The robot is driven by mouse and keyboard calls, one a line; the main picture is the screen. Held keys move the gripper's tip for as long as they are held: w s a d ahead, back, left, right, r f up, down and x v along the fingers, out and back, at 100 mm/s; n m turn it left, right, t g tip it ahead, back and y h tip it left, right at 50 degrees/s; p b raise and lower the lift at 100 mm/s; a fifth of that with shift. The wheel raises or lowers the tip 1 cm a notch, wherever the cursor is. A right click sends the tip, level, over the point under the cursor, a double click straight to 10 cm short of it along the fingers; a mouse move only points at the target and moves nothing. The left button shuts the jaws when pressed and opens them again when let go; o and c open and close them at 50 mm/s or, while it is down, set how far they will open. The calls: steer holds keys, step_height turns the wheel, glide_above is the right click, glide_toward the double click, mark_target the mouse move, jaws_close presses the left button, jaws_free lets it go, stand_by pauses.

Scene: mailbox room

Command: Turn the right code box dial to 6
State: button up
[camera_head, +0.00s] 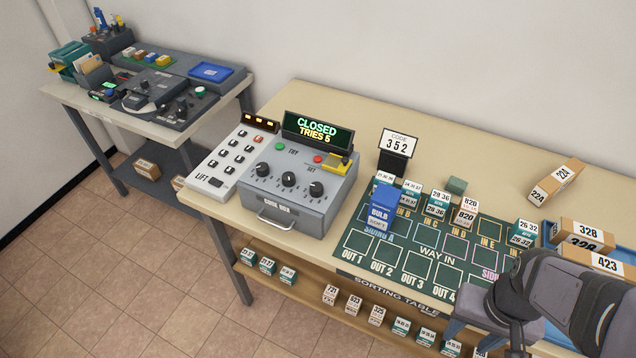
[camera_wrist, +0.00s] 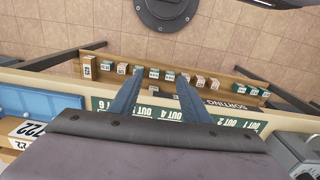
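The grey code box (camera_head: 297,203) stands on the sorting table with its lid display reading "CLOSED TRIES 5". Three black dials sit in a row on its sloped face; the right dial (camera_head: 316,188) is the one nearest the box's right edge. The numbers around it are too small to read. My gripper (camera_wrist: 155,95) shows two separated fingers in the wrist view, with nothing between them, above the table's front edge. In the head view my arm (camera_head: 560,295) is at the lower right, well away from the box. A corner of a grey box (camera_wrist: 295,150) shows at the wrist view's right edge.
A blue bulb box (camera_head: 382,209) and several small cartons sit on the green sorting mat (camera_head: 415,262). A lift keypad (camera_head: 230,160) adjoins the box's left side. Labelled boxes (camera_head: 583,235) lie at right.

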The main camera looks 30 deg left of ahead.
steer(key=s+a+n+g+p, duration=0.2)
steer(key=s+a, duration=0.1)
steer(key=a, duration=0.1)
steer(key=shift+n+t+y, duration=0.4)
steer(key=shift+n+t, duration=0.2)
steer(key=w+a+p, duration=0.1)
steer(key=w+a, duration=0.3)
steer(key=a, duration=0.2)
steer(key=w+a, duration=0.4)
steer(key=a, duration=0.3)
steer(key=w+a+p, duration=0.1)
steer(key=w+a, duration=0.3)
steer(key=a, duration=0.2)
steer(key=shift+w+a+r+p, duration=0.3)
steer(key=shift+p, duration=0.05)
steer(key=w+a+r+m+t+y, duration=0.1)
steer(key=w+a+r+m+y, duration=0.1)
steer(key=w+a+r+m, duration=0.6)
steer(key=m+y, duration=0.2)
steer(key=m, duration=0.7)
glide_toward(317, 186)
steer(key=m, duration=0.4)
steer(key=shift+w+a+f+m, duration=0.1)
steer(key=shift+a+f+m, duration=0.2)
steer(key=shift+f, duration=0.05)
steer(key=shift+p+x, duration=1)
steer(key=shift+x, duration=2.65)
